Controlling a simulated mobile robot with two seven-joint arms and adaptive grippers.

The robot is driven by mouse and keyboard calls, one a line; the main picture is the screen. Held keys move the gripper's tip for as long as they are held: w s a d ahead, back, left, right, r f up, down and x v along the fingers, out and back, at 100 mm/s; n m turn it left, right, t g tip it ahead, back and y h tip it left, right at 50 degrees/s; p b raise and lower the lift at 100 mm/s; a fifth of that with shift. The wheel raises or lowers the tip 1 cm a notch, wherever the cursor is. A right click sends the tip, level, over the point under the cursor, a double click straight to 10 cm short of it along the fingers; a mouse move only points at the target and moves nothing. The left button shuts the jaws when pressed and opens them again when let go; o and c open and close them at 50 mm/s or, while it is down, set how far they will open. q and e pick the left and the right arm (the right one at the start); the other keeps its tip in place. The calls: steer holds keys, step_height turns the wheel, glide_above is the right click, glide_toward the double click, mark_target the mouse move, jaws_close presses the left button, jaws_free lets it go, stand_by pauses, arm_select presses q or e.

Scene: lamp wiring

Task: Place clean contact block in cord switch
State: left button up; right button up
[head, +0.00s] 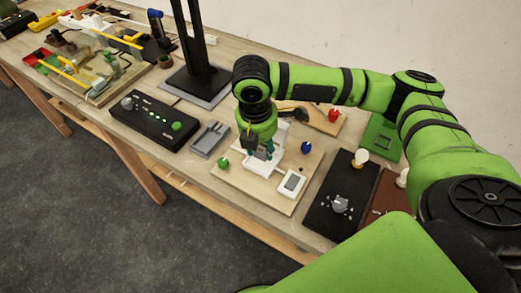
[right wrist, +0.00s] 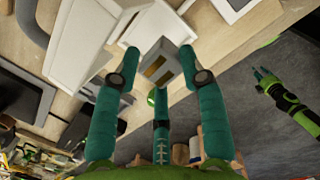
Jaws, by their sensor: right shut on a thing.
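My right gripper (head: 262,150) is over the pale wooden board (head: 232,183). In the right wrist view its teal fingers (right wrist: 158,68) are shut on a small grey contact block (right wrist: 165,70) with gold-coloured strips on one face. The block is tilted in that picture, and a white housing (right wrist: 148,28) lies beside and behind it. I cannot tell whether they touch. A white unit with a grey panel (head: 292,184) sits on the board's right. I cannot tell which white part is the cord switch. My left gripper (right wrist: 264,76) is small in the right wrist view, away from the block; its opening is unclear.
A green knob (head: 223,163) and a blue knob (head: 307,148) stand on the board. A grey tray (head: 209,138) and a black control box (head: 153,121) lie to its left. A black dial panel (head: 336,205) is to its right. My right arm crosses over the table's back.

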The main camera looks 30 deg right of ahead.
mark_target(260, 154)
steer(key=shift+w+d+f, duration=0.2)
steer(key=shift+w+f, duration=0.2)
steer(key=shift+w, duration=0.15)
step_height(260, 154, down, 3)
steer(key=shift+s+f+p, duration=0.1)
steer(key=shift+f+p, duration=0.05)
steer(key=shift+p, duration=0.4)
steer(key=shift+f, duration=0.3)
steer(key=shift+f, duration=0.1)
steer(key=o, duration=0.8)
steer(key=r, duration=0.4)
steer(key=a+r+b, duration=0.1)
steer(key=r, duration=0.3)
steer(key=r+b, duration=0.1)
steer(key=r, duration=0.3)
steer(key=shift+s+a+r, duration=0.15)
steer(key=shift+s, duration=0.1)
